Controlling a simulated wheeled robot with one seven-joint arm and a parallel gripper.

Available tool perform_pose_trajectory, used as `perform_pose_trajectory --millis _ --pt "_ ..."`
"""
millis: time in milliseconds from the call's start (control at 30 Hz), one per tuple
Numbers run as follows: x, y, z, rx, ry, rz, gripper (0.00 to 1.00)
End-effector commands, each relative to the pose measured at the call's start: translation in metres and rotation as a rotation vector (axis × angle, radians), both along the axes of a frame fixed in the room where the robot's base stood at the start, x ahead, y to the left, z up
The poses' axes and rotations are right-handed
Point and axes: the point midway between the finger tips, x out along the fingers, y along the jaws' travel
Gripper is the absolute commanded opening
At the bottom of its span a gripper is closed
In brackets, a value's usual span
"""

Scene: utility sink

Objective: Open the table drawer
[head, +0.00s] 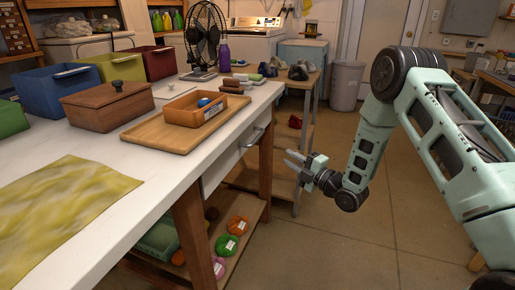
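The table (100,228) has a white top and brown wooden legs and runs along the left side. Its drawer (222,168) has a pale front just under the table's edge and looks closed. A metal handle (257,138) sticks out from the drawer front near its far end. My gripper (290,160) is to the right of the drawer front, over the floor, with its fingers pointing left toward the table. The fingers are apart with nothing between them. A gap shows in the picture between the fingertips and the handle; the exact distance cannot be told.
On the tabletop are a wooden board (152,134) with an orange tray (186,113), a lidded brown box (108,107), several coloured bins and a yellow cloth (65,195). A lower shelf (245,245) holds round coloured items. A side bench (310,90) stands behind my gripper. The floor (345,235) in front is clear.

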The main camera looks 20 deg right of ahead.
Motion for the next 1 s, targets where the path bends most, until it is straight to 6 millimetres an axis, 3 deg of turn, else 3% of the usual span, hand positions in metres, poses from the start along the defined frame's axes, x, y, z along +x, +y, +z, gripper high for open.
perform_pose_trajectory --millis 33,133,333,1000 --pt "-0.002 -0.007 -0.01 -0.003 -0.035 -0.003 0.22" --pt "-0.005 -0.013 -0.012 -0.008 -0.078 -0.004 0.22" --pt "0.01 -0.003 -0.006 -0.009 -0.09 -0.003 0.22" --pt "0.121 0.064 0.015 -0.007 -0.085 -0.004 0.22"
